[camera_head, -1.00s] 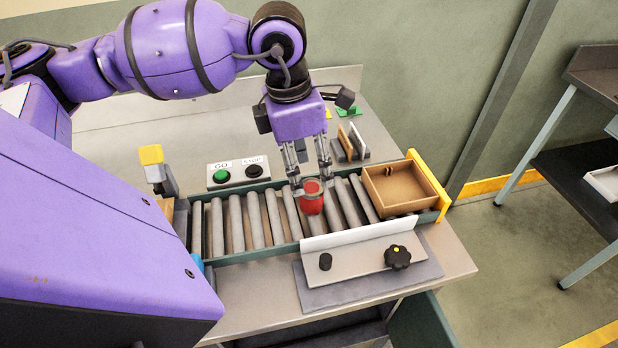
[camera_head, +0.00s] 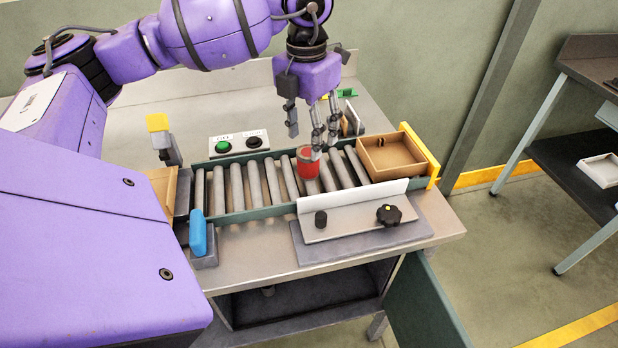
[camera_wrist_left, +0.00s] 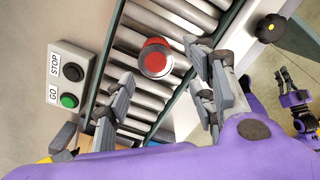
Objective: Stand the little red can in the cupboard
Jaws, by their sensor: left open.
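The little red can (camera_head: 308,165) stands upright on the roller conveyor, just left of the wooden tray; its round top also shows in the left wrist view (camera_wrist_left: 155,60). My left gripper (camera_head: 313,128) is open and empty, with its fingers above and behind the can. In the left wrist view its fingers (camera_wrist_left: 165,90) are spread, with the can beyond them and apart from them. The cupboard (camera_head: 305,300) is the dark open space under the bench, with a green door (camera_head: 425,305) swung open at its right. What seems to be my right gripper (camera_wrist_left: 293,92) shows small at the wrist view's right edge; its jaws are unclear.
A wooden tray (camera_head: 392,156) sits at the conveyor's right end by a yellow stop (camera_head: 434,170). A white-edged fixture plate (camera_head: 355,220) with a black knob stands in front of the rollers. A GO/STOP box (camera_head: 240,144) is behind. Floor right of the door is clear.

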